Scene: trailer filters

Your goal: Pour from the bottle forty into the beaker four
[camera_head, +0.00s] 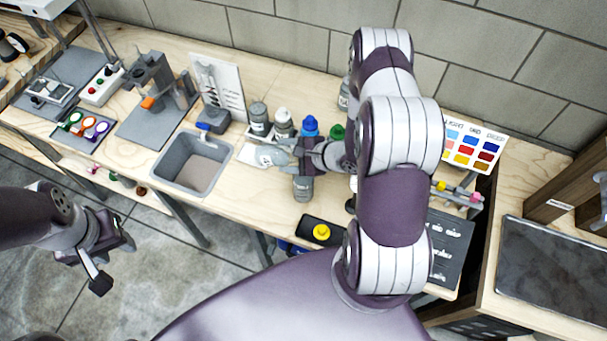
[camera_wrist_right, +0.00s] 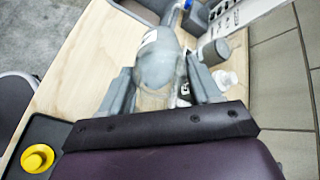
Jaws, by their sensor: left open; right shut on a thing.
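My right gripper (camera_head: 284,152) is shut on a grey bottle (camera_wrist_right: 155,65) beside the sink's right edge. The bottle, with a white label, also shows in the head view (camera_head: 262,156), tilted well over and extending left from the fingers. Its number cannot be read. The fingers (camera_wrist_right: 158,88) sit on both sides of it in the right wrist view. I cannot make out beaker four; the bottle, gripper or arm may hide it. My left gripper (camera_head: 106,266) is open and empty, left of the bench and over the floor.
Several capped bottles stand behind my right gripper, including grey-capped (camera_head: 258,118), white-capped (camera_head: 283,122) and blue-capped (camera_head: 310,126) ones. A grey sink (camera_head: 225,147) lies to the left. A colour chart (camera_head: 473,147) stands right of my arm.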

